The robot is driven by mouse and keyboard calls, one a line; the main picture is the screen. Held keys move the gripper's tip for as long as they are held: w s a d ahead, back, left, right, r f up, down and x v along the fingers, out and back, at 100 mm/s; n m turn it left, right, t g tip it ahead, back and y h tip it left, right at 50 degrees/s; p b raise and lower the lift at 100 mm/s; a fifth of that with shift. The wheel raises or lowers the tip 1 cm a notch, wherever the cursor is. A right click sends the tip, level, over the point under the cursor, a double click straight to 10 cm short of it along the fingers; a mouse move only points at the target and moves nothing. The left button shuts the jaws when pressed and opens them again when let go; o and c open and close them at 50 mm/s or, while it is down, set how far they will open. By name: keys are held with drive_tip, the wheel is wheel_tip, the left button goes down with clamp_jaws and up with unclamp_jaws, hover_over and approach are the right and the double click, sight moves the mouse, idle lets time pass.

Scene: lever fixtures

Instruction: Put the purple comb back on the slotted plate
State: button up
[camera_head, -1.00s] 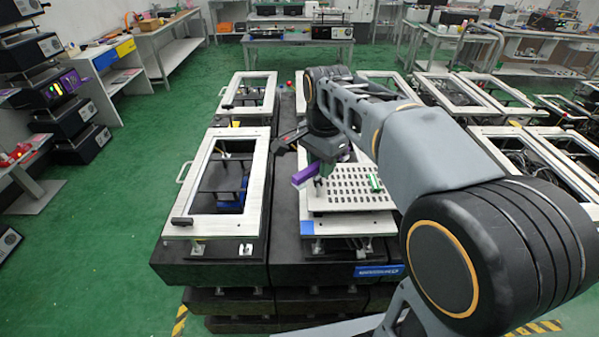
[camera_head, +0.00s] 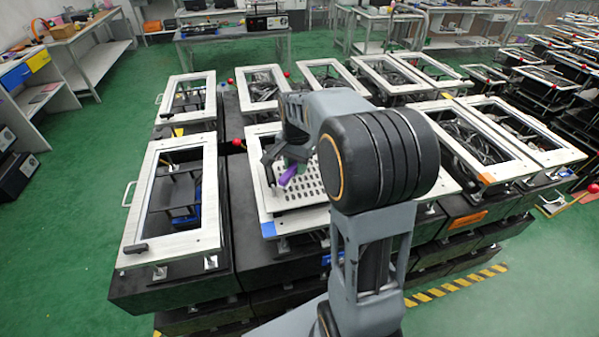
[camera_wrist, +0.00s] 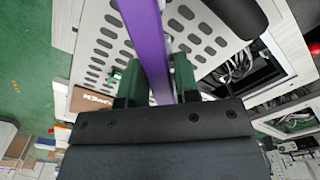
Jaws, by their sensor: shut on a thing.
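The purple comb (camera_head: 288,175) is in my gripper (camera_head: 278,166), above the near left part of the slotted plate. In the wrist view the comb (camera_wrist: 148,42) is a long purple bar running up from between the two green fingers of my gripper (camera_wrist: 156,85). The slotted plate (camera_head: 305,189) is white with rows of dark slots and lies inside a white frame. It also fills the upper middle of the wrist view (camera_wrist: 98,45). The comb looks held above the plate; I cannot tell the gap. My arm hides the plate's right part.
A framed fixture with a side handle (camera_head: 135,222) stands to the left. More framed fixtures stand behind and to the right. Red knobs (camera_head: 237,142) rise near the frames. Green floor (camera_head: 70,250) is free at the left.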

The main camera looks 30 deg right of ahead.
sight(299, 180)
drive_tip(key=shift+d+f, duration=0.25)
drive_tip(key=shift+f, duration=0.05)
drive_tip(key=shift+w+d+f, duration=0.1)
drive_tip(key=shift+d+f, duration=0.1)
drive_tip(key=shift+f, duration=1.5)
drive_tip(key=shift+f, duration=0.1)
drive_tip(key=shift+f, duration=0.15)
drive_tip(key=o, duration=1)
